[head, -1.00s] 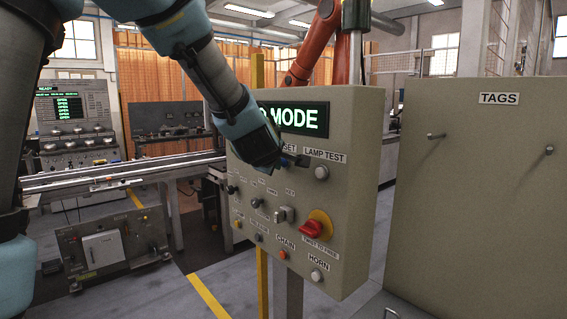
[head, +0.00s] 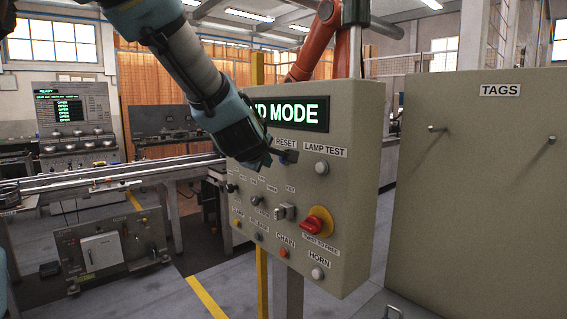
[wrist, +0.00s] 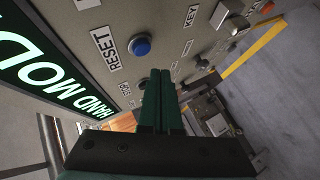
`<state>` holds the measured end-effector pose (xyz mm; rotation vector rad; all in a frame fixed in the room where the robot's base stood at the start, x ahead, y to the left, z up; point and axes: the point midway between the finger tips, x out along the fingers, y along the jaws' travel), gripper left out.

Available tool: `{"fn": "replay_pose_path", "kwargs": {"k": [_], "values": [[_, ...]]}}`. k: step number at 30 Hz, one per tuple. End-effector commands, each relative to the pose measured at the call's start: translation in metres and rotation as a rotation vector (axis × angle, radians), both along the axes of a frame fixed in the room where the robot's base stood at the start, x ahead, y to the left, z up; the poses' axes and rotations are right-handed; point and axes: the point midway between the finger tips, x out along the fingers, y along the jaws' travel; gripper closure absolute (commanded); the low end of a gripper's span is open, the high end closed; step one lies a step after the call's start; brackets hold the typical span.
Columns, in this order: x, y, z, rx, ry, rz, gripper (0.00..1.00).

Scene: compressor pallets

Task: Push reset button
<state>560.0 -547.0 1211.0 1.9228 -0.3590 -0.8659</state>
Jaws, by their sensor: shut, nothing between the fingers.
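The blue round reset button (wrist: 141,46) sits on the beige panel beside its RESET label (wrist: 106,48) in the wrist view. In the head view the RESET label (head: 286,143) shows, and the button (head: 288,159) is partly hidden by my gripper. My gripper (head: 292,154) is shut and empty, at the panel's upper part. In the wrist view its closed green fingertips (wrist: 160,74) point toward the panel, just below and right of the button. The button is not covered there. I cannot tell how far the tips are from the panel face.
The control panel (head: 350,150) also carries a lit HAND MODE display (head: 290,113), a white lamp test button (head: 321,167), a red twist knob (head: 314,226), a key switch (head: 284,211) and several small buttons. A beige TAGS board (head: 470,190) stands to the right.

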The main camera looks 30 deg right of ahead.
Motion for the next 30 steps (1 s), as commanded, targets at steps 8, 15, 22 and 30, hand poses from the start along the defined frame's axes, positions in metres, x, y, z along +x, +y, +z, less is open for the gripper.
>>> {"fn": "replay_pose_path", "kwargs": {"k": [8, 15, 22, 30], "values": [[-0.005, 0.027, -0.004, -0.002, -0.002, 0.002, 1.00], [-0.008, 0.045, -0.002, 0.000, -0.001, 0.003, 1.00], [-0.009, 0.046, -0.001, 0.001, 0.000, 0.001, 1.00], [-0.009, 0.046, -0.001, 0.001, 0.000, 0.001, 1.00]]}}
